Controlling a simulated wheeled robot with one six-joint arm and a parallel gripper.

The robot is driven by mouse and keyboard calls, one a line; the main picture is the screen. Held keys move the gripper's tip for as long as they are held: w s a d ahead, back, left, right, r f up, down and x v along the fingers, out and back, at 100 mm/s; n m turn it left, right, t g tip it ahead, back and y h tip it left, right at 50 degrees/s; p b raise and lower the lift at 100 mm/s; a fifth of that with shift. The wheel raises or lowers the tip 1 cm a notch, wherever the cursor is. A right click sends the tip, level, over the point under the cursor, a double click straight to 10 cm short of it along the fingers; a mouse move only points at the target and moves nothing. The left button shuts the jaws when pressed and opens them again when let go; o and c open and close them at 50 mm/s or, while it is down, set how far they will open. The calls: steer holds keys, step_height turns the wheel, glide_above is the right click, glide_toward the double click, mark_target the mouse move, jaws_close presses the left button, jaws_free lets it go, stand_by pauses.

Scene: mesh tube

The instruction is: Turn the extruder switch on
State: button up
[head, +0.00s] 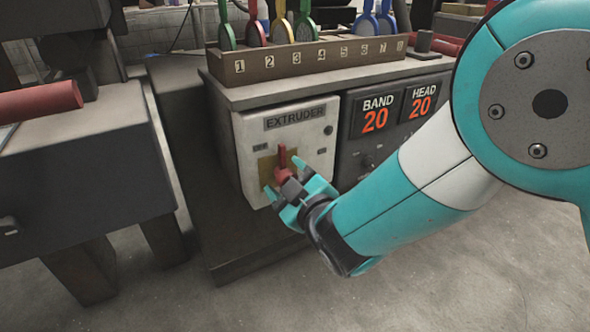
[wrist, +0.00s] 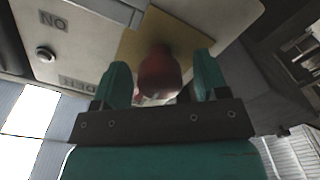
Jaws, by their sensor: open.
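The extruder switch (head: 282,160) is a red handle on a tan plate, on the front of a white panel (head: 310,143) labelled EXTRUDER. In the head view its upper part points up. My gripper (head: 283,177) is open at the switch, with one teal finger on each side of its lower part. In the wrist view the red knob of the switch (wrist: 158,72) lies between the two fingertips (wrist: 162,78). A gap shows beside each finger, though I cannot tell whether either one touches it. The lower part of the switch is partly hidden by my gripper.
Right of the panel is a dark panel with BAND (head: 375,115) and HEAD (head: 421,101) displays, each reading 20. A numbered wooden rack (head: 310,60) with coloured handles stands on top. A dark bench (head: 80,180) with a red cylinder (head: 40,101) is at left. Floor is clear in front.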

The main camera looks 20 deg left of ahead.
steer(key=c, duration=0.9)
steer(key=shift+o, duration=0.2)
steer(key=shift+s+m+b, duration=0.1)
steer(key=shift+m+b, duration=0.25)
steer(key=shift+m, duration=0.05)
steer(key=shift+c, duration=0.3)
